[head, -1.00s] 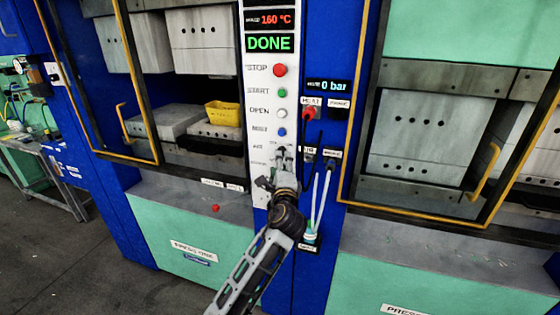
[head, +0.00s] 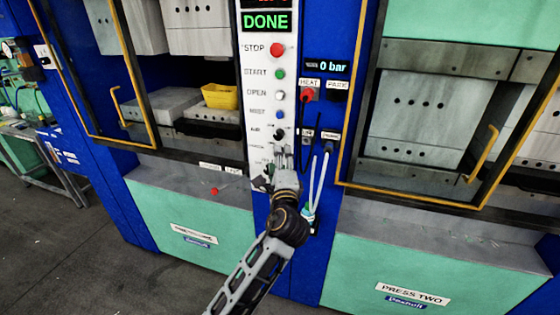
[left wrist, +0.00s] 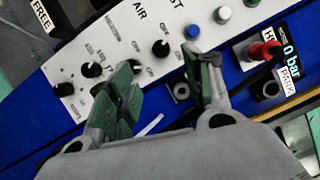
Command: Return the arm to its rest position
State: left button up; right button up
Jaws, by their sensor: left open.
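My left gripper (head: 284,158) is in front of the lower part of the white control panel (head: 257,100) between the two presses. In the left wrist view its two green-padded fingers (left wrist: 165,84) are apart, with nothing between them. The black AIR knob (head: 279,134) is just above the fingertips in the head view; it also shows in the left wrist view (left wrist: 160,48), beyond the fingers. The fingers look apart from the panel, but the exact gap cannot be told. The gripper and arm hide the panel's lower end. My right gripper is not in view.
Above the gripper are a red STOP button (head: 277,50), other buttons and a DONE display (head: 265,21). Cables hang just right of the gripper, below a red HEAT knob (head: 307,95). A yellow bin (head: 220,96) sits inside the left press. Open floor (head: 60,250) lies at lower left.

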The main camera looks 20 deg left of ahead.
pick_arm(q)
jog(key=shift+f, duration=0.1)
